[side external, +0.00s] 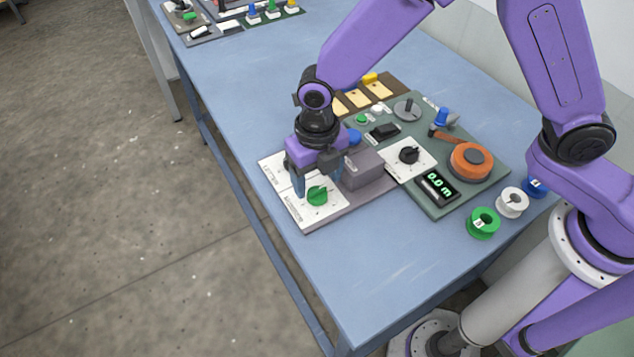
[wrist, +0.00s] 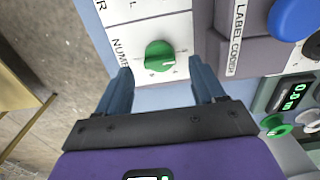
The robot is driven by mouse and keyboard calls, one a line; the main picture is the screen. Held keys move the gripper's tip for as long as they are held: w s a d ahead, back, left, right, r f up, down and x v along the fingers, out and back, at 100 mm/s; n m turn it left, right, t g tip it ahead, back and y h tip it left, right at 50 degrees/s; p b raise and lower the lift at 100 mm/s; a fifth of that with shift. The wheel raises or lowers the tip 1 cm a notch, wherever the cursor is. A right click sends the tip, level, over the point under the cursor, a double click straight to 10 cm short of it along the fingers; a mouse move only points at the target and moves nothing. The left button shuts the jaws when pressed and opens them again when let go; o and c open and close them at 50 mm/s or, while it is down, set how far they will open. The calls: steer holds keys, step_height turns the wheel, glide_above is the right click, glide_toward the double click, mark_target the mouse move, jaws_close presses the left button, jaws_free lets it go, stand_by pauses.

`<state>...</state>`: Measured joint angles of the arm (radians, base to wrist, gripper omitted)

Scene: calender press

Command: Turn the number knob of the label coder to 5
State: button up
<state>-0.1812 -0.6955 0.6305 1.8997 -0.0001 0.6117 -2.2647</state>
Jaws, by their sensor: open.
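The label coder (side external: 366,168) is a grey box on a base plate with white dial panels, and its name shows on a strip in the wrist view (wrist: 237,38). Its green number knob (side external: 317,195) sits on the white panel at the front; it also shows in the wrist view (wrist: 160,55), with a pale pointer mark facing right. The numerals around it are too small to read. My gripper (side external: 317,188) points down over this panel with its fingers apart. In the wrist view my gripper (wrist: 162,80) has one finger either side of the knob's line, and I see no contact.
A black knob (side external: 409,155), a display reading 0.0 m (side external: 437,187) and an orange reel (side external: 470,161) are on the green panel to the right. Green (side external: 483,223) and white (side external: 513,202) spools stand on the blue table (side external: 385,272). The front table area is clear.

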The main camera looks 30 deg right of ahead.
mark_target(317, 193)
steer(key=shift+f, duration=1.35)
steer(key=shift+c, duration=0.4)
steer(key=c, duration=1)
